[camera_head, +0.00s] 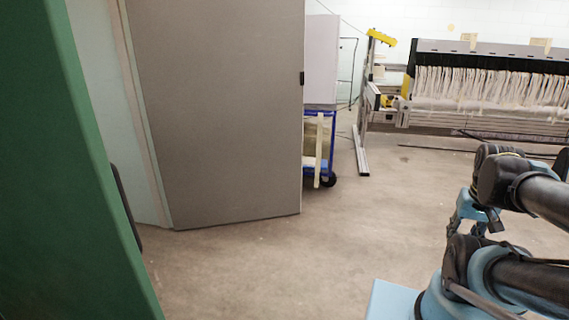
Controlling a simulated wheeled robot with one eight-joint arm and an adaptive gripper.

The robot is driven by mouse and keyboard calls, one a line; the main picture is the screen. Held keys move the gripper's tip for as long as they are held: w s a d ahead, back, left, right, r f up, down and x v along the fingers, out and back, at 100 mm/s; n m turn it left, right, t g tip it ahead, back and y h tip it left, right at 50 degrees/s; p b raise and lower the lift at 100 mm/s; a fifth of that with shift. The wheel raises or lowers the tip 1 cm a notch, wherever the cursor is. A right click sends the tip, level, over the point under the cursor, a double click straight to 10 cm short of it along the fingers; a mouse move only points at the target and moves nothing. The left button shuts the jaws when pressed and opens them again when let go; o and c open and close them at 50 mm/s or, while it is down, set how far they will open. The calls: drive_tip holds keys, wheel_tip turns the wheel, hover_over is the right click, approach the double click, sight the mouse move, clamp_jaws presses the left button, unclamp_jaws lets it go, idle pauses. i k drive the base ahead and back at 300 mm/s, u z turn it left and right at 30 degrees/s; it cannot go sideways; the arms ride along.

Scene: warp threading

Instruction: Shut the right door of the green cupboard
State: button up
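A tall green panel (60,170) of the cupboard stands very close at the left edge, running out of the picture. A dark, handle-like piece (125,205) sticks out past its right edge. Behind it stands a large plain grey door-like panel (220,110), upright, with a small black fitting on its right edge. I cannot tell whether this grey panel is part of the cupboard. My arm (510,230) is folded at the lower right, well apart from the green and grey panels. I cannot make out any gripper fingers.
A blue-framed cart (325,150) stands just right of the grey panel. A loom (485,95) with white threads fills the back right, with its metal foot (361,155) on the floor. The concrete floor (280,265) in the middle is clear.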

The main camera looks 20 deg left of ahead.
sight(71, 247)
drive_tip(key=i, duration=1.65)
drive_tip(key=u, duration=4.45)
drive_tip(key=i, duration=1)
